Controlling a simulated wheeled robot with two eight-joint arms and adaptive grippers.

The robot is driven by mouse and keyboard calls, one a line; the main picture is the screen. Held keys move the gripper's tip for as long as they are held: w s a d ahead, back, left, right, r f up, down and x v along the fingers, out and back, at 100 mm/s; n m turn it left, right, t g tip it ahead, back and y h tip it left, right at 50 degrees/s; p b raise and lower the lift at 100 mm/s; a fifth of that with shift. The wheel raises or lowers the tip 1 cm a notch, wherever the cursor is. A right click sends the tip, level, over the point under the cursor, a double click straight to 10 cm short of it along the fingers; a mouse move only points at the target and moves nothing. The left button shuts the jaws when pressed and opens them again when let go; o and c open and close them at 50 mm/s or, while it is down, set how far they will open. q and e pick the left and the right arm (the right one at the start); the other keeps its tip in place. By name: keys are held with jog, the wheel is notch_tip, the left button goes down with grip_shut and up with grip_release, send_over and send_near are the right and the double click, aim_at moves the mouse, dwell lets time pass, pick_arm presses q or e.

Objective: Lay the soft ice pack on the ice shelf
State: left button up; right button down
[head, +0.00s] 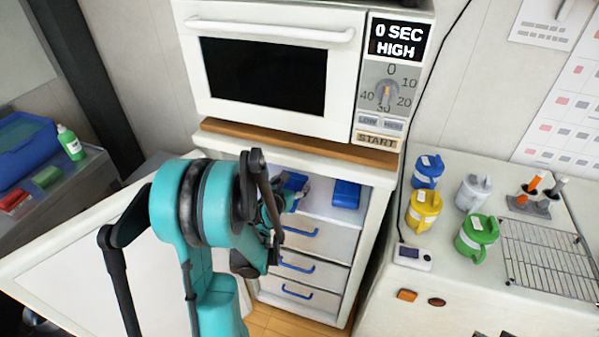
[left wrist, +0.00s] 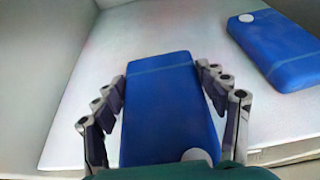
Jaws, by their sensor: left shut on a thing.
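A blue ice pack (left wrist: 160,110) with a pale round cap and a faint band lies between the fingers of my left gripper (left wrist: 160,76), which is shut on its two sides. In the head view this pack (head: 294,181) shows partly behind my left gripper (head: 287,197), inside the open top compartment of the white cabinet. The pale ice shelf (left wrist: 90,70) is beneath it; I cannot tell whether the pack touches it. A second blue pack (head: 346,194) lies on the shelf to the right, and it also shows in the left wrist view (left wrist: 278,50). My right gripper is out of view.
A white microwave (head: 270,70) stands on top of the cabinet. Drawers with blue handles (head: 298,268) are below the compartment. The open white door (head: 90,275) spreads to the left. Blue, yellow, white and green jugs (head: 478,236) and a wire rack (head: 550,258) are on the right counter.

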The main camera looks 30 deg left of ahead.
aim_at(299, 174)
pick_arm(q)
jog(key=shift+w+a, duration=0.25)
jog(key=shift+w, duration=0.8)
jog(key=w, duration=0.2)
jog(key=w+a+b, duration=0.1)
jog(key=w, duration=0.1)
jog(key=shift+f+b, duration=0.45)
jog(key=shift+f, duration=0.4)
jog(key=shift+r, duration=0.15)
jog(key=o, duration=1.4)
jog(key=shift+s, duration=0.1)
